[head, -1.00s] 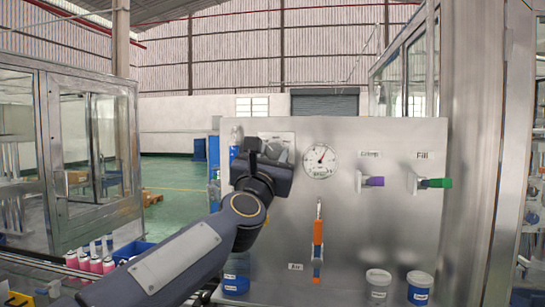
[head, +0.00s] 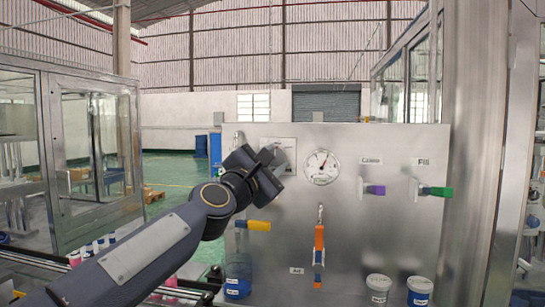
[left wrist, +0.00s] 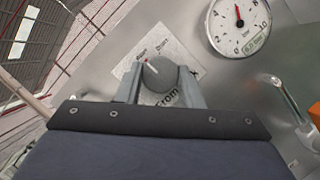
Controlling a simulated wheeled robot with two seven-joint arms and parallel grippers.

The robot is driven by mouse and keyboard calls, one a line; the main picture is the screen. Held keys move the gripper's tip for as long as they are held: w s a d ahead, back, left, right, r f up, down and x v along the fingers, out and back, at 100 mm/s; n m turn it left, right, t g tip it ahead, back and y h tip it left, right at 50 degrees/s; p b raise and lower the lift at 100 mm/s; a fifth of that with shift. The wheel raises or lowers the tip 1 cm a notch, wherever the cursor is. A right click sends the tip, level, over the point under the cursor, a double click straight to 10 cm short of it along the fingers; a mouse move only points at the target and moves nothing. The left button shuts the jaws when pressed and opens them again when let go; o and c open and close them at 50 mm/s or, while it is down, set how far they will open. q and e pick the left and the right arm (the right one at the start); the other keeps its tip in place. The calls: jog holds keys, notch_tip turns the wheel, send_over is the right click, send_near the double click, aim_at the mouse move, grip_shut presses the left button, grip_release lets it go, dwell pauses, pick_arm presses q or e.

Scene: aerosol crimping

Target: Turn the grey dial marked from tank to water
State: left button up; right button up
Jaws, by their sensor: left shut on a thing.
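The grey dial (left wrist: 160,76) sits on a white label plate (left wrist: 185,62) on the steel panel; the word "from" is readable below it. Its white pointer line slants to the upper left in the left wrist view; the small words there are too blurred to read surely. My left gripper (left wrist: 160,88) has one finger on each side of the dial and is shut on it. In the head view my left gripper (head: 272,160) is tilted at the panel's upper left and hides the dial; part of the plate (head: 284,141) shows above it. My right gripper is out of view.
A round gauge (head: 322,167) is just right of the gripper. A yellow handle (head: 258,226) is below it and an orange handle (head: 319,245) lower right. Purple (head: 375,190) and green (head: 437,192) handles stick out further right. Cups stand at the panel's foot.

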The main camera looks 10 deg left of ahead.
pick_arm(q)
jog(key=shift+m, duration=0.3)
jog(key=o, duration=1)
jog(key=shift+c, duration=0.2)
jog(key=shift+s, duration=0.1)
jog(key=v, duration=0.7)
jog(key=shift+s+b, duration=0.3)
jog(key=shift+b, duration=0.1)
jog(key=shift+a, duration=0.15)
